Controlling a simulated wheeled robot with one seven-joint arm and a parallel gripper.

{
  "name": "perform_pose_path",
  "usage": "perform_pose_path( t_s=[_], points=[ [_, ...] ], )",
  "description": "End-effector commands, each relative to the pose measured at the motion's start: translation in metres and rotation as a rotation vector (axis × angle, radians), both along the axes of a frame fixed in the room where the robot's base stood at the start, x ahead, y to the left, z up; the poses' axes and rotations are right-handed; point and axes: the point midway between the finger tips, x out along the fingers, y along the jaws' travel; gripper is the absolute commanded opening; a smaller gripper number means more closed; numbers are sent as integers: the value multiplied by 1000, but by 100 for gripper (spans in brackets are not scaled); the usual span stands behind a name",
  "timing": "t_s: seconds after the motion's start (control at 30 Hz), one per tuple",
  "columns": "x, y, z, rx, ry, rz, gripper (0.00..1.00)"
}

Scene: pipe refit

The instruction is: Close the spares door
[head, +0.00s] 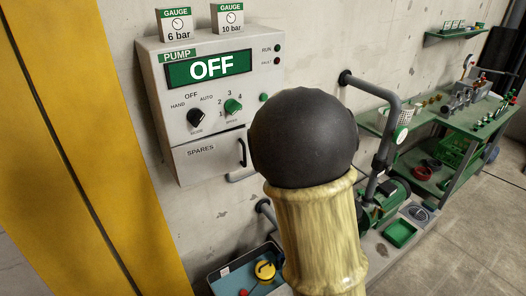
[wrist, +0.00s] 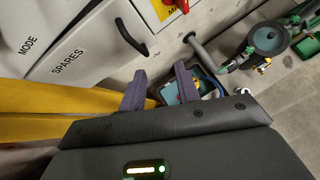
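The spares door (head: 207,160) is the light grey lower panel of the pump control box (head: 208,80), with a black bar handle (head: 242,152) near its right edge. A dark line runs along its top edge; I cannot tell for sure whether it is fully shut. In the wrist view the spares door (wrist: 85,55) is at upper left, with its handle (wrist: 130,38) beyond the fingers. My gripper (wrist: 161,85) is open, its two dark fingers apart with nothing seen between them. They do not appear to touch the handle. In the head view my arm hides the gripper.
A yellow post (head: 95,150) stands left of the box. Two gauge blocks (head: 174,25) (head: 229,17) sit on top of it. A blue tray (head: 230,277) with parts lies below. Pipes, a green pump (head: 385,200) and a green workbench (head: 440,125) are to the right.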

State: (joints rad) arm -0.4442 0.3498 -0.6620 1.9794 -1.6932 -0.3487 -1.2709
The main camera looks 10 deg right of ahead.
Motion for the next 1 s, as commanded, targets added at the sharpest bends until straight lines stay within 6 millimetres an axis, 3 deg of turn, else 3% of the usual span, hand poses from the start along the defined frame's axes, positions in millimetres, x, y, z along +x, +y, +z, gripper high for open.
perform_pose_path(
  t_s=[0.17, 0.37, 0.57, 0.7, 0.9, 1.0],
  points=[
    [-20, -15, -6, 332, -9, -383, 32],
    [-62, -24, -25, 743, 20, -899, 32],
    [-121, -24, -51, 1091, 76, -1440, 32],
    [-171, -15, -71, 1286, 117, -1839, 32],
    [-241, 8, -93, 1455, 151, -2379, 32],
    [-261, 18, -97, 1486, 153, -2546, 32]
  ],
)
